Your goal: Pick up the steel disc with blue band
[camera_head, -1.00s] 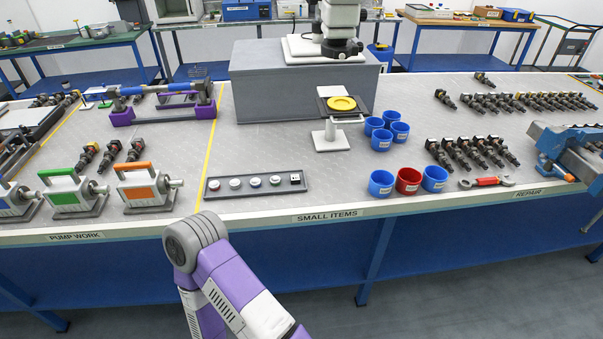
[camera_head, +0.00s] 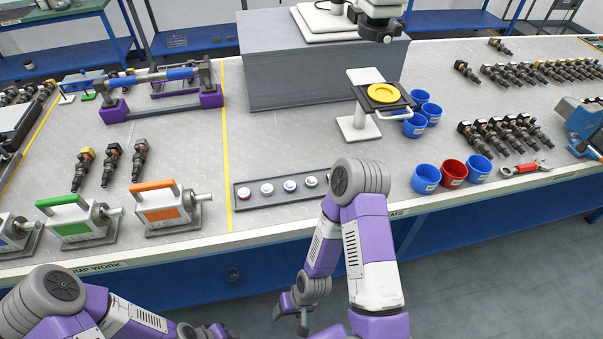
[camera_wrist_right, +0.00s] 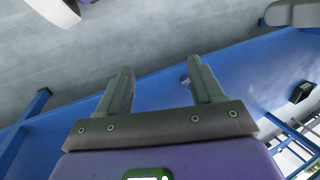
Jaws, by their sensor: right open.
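Small round steel discs lie in a row in a dark shallow tray (camera_head: 278,199) near the front edge of the bench. The third from the left appears to be the disc with the blue band (camera_head: 290,186), though the bands are very small here. The tray's right end is hidden behind my right arm. My right gripper (camera_head: 291,317) hangs low in front of the bench, below the tabletop and apart from the discs. In the right wrist view the right gripper (camera_wrist_right: 160,68) is open, with nothing between its fingers. My left arm enters at bottom left; its gripper is not visible.
Pumps with green (camera_head: 63,203) and orange (camera_head: 154,186) handles stand left of the tray. Blue cups and a red cup (camera_head: 453,174) stand to the right. A stand with a yellow dish (camera_head: 384,93) is behind. The bench between tray and grey block (camera_head: 310,75) is clear.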

